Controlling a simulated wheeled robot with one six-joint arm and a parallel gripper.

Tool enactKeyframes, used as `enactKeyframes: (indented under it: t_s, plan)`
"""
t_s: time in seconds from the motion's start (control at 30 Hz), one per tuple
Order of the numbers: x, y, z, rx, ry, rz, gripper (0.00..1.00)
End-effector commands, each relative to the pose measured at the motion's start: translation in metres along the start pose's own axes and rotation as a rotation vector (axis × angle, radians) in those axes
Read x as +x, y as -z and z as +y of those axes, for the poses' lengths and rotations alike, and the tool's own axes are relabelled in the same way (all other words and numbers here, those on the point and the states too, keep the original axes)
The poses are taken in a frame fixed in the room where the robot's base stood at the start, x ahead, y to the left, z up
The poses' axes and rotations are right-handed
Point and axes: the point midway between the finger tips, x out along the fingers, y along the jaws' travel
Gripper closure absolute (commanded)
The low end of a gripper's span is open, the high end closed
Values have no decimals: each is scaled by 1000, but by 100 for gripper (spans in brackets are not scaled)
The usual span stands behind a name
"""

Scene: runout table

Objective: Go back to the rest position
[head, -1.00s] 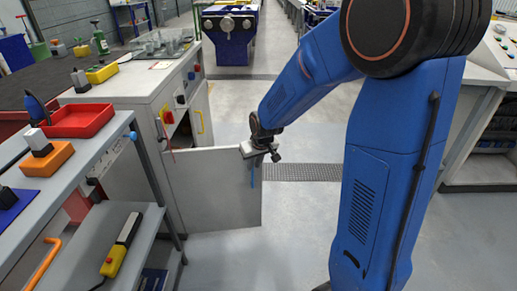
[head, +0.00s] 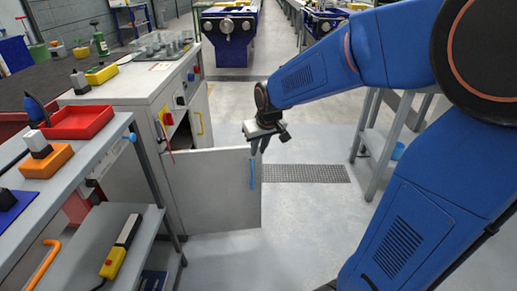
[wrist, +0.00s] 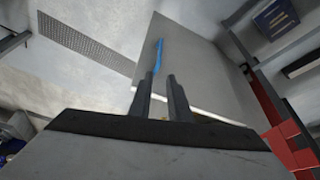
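My gripper (head: 259,151) hangs in the air by the upper right corner of a grey cabinet door (head: 210,190) in the head view. The door stands swung open and has a blue upright handle (head: 252,174) near its free edge. In the wrist view my gripper's two dark fingers (wrist: 162,77) stand apart with nothing between them. The blue handle (wrist: 158,54) shows beyond the fingertips, on the grey door (wrist: 195,60). I see a gap between fingers and handle in the head view.
The white cabinet (head: 130,95) with machine controls stands at the left. A grey shelf bench (head: 75,170) with a red tray (head: 80,122) and orange block is at the near left. A grey stand (head: 385,140) is at the right. The floor around the grating (head: 305,173) is clear.

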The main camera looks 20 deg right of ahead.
Motion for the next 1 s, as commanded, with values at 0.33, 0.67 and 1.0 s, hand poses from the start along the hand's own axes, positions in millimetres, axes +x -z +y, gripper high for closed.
enactKeyframes:
  t_s: [0.33, 0.67, 1.0]
  plan:
    - [0, 0, 0, 0, 0, 0, 83]
    - [-38, -32, 4, 13, -5, 8, 83]
    - [-100, -109, 8, 42, -15, 14, 83]
